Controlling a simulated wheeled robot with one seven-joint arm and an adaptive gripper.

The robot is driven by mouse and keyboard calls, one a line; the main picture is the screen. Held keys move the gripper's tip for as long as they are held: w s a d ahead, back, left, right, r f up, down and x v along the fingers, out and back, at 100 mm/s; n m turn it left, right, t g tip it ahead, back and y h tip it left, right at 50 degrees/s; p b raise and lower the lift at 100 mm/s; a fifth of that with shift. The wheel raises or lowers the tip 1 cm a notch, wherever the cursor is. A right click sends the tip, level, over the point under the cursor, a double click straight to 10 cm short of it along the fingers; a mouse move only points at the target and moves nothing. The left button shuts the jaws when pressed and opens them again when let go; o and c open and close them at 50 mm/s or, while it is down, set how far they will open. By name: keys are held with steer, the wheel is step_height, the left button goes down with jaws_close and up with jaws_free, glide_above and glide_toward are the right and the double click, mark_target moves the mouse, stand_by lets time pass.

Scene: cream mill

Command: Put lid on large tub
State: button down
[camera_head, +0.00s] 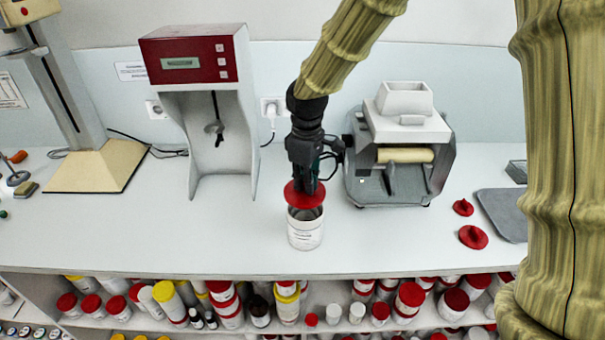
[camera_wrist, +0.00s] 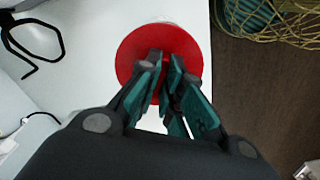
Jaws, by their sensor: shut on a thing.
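The large tub (camera_head: 305,233) is a white, labelled, open-topped container standing upright on the counter near its front edge. My gripper (camera_head: 304,190) points down over the tub, shut on a red lid (camera_head: 293,198). In the head view the lid is over the back part of the tub's mouth, slightly tilted, and part of the dark opening shows in front of it. I cannot tell whether lid and rim touch. In the wrist view the red lid (camera_wrist: 137,62) lies beyond the fingers (camera_wrist: 168,95) and hides almost all of the tub.
Two more red lids (camera_head: 473,237) (camera_head: 463,207) lie at the right beside a grey tray (camera_head: 503,214). A grey roller mill (camera_head: 402,150) stands just right of my gripper, a red-topped mixer (camera_head: 200,85) to the left. The counter left of the tub is clear. Shelves below hold many containers.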

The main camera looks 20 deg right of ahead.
mark_target(307, 195)
steer(key=shift+s+b, duration=0.35)
steer(key=shift+s, duration=0.3)
steer(key=shift+f, duration=0.45)
steer(key=shift+w+f+b, duration=0.7)
steer(key=shift+f+b, duration=0.1)
steer(key=shift+f, duration=0.4)
steer(key=shift+s+f, duration=0.15)
steer(key=shift+s, duration=0.25)
steer(key=shift+w+f, duration=0.25)
steer(key=shift+f, duration=0.1)
steer(key=shift+s+r, duration=0.15)
steer(key=shift+s, duration=0.05)
steer(key=shift+p, duration=0.55)
